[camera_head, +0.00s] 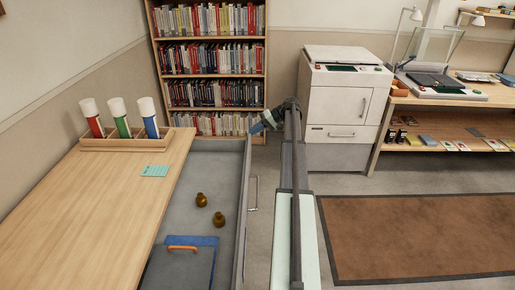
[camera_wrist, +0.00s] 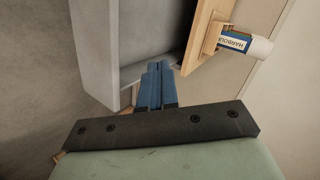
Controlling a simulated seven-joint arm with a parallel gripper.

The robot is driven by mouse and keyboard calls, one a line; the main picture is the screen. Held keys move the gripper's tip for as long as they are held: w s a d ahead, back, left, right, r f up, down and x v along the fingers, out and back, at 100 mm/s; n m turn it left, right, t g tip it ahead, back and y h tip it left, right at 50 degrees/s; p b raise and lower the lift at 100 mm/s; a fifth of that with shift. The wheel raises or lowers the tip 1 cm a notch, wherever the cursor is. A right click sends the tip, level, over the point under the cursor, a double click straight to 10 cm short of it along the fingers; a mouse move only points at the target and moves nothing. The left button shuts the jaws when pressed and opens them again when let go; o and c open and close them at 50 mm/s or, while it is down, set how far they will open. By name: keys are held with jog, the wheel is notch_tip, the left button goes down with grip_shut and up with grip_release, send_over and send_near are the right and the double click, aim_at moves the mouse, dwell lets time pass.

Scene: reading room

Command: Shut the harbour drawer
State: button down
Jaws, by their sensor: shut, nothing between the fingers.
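A grey drawer (camera_head: 242,222) stands pulled out from under the wooden table (camera_head: 95,215), its front panel and bar handle (camera_head: 254,193) facing right. I see no name on the drawer itself. Inside lie two brass-coloured knob-shaped objects (camera_head: 201,199) (camera_head: 219,219) and a blue-grey case with an orange handle (camera_head: 183,248). My gripper (camera_head: 257,128) is shut and empty at the far end of the drawer front. In the wrist view its blue fingers (camera_wrist: 158,70) are close to the drawer's grey wall (camera_wrist: 92,50); I cannot tell whether they touch.
A rack (camera_head: 125,144) on the table holds red, green and blue tubes; the blue one (camera_wrist: 232,40) reads "HARBOUR". A teal card (camera_head: 155,170) lies near the table edge. Open floor holds a brown rug (camera_head: 420,235).

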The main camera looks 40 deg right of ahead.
jog(key=s+d+m+t+y, duration=0.1)
jog(key=s+d+m+t, duration=0.3)
jog(key=d, duration=1.2)
notch_tip(320, 180, down, 12)
jog(key=a+x, duration=0.1)
jog(key=x, duration=1.2)
jog(key=shift+a+m, duration=0.2)
jog(key=shift+m, duration=0.1)
jog(key=shift+s+r, duration=0.1)
jog(key=shift+r, duration=0.05)
send_over(201, 154)
jog(key=shift+d, duration=0.15)
